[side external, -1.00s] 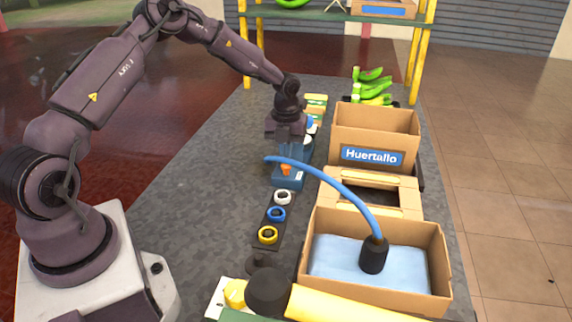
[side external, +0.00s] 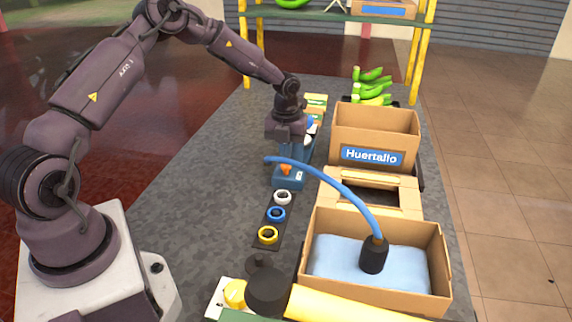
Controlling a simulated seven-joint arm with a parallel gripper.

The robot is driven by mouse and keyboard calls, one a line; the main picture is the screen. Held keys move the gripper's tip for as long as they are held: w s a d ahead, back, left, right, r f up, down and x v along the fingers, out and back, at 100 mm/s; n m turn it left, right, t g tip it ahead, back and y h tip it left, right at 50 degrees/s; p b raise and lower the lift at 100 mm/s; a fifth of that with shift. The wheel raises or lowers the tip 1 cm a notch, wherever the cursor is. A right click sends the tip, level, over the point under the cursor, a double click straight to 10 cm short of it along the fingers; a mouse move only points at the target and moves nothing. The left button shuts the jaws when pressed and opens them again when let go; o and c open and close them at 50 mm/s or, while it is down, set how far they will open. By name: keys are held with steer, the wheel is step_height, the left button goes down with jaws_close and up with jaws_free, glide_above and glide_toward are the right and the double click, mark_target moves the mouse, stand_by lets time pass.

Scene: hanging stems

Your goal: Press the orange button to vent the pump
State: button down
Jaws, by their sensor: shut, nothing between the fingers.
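The pump (side external: 293,182) is a small blue unit standing on the grey table, left of the boxes. Its orange button (side external: 285,169) shows on its near left side. My gripper (side external: 286,157) points down just above the button, its dark fingers shut and empty. Its fingertips are small and partly lost against the pump, so I cannot tell whether they touch the button. The blue hose (side external: 335,183) starts near the pump and arches to a black fitting (side external: 374,255) in the near box.
A dark strip with white (side external: 283,196), blue (side external: 276,214) and yellow rings (side external: 268,235) lies in front of the pump. The open near box (side external: 432,262) and the Huertallo box (side external: 372,128) stand at right. The table left of the pump is clear.

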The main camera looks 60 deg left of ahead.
mark_target(286, 164)
steer(key=shift+f, duration=1.6)
stand_by(0.9)
steer(key=shift+r, duration=4.1)
